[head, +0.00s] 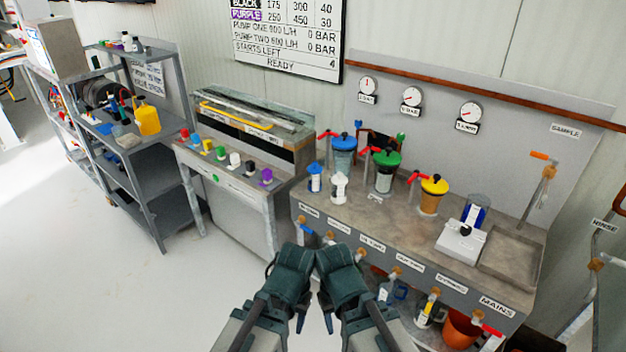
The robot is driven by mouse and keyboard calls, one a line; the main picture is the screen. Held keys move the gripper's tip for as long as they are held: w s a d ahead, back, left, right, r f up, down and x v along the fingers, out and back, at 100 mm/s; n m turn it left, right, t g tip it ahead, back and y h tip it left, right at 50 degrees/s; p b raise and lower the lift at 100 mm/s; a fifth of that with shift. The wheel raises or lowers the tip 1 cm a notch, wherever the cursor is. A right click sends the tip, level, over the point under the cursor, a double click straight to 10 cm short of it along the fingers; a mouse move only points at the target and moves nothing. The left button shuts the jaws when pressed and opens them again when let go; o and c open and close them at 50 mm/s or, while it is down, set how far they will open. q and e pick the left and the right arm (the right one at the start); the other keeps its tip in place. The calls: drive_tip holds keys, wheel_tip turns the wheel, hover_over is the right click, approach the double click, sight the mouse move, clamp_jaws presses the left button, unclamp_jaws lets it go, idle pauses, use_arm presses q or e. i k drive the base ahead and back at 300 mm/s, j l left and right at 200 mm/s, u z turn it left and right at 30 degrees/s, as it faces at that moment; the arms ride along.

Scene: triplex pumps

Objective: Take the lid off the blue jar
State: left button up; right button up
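A jar with a blue lid (343,143) stands on the back left of the grey pump bench; its clear body (344,162) shows below the lid, with a red handle beside it. A clear jar with blue contents (474,212) stands farther right behind a white box; I cannot tell whether it has a lid. Which of the two is the blue jar is unclear. My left gripper (287,292) and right gripper (344,290) are side by side in front of the bench, well short of the jars. Neither visibly holds anything; their finger openings are not clear.
A green-lidded jar (385,172) and yellow-lidded jar (432,196) stand right of the blue-lidded one. A small blue bottle (315,178) and white bottle (339,187) stand in front. A white box (461,242) and sink (512,257) are at right. Left floor is clear.

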sight(314, 170)
drive_tip(key=i+j+z, duration=0.2)
drive_tip(key=i, duration=0.35)
drive_tip(key=i+j+z, duration=0.2)
drive_tip(key=i, duration=0.35)
drive_tip(key=l, duration=0.1)
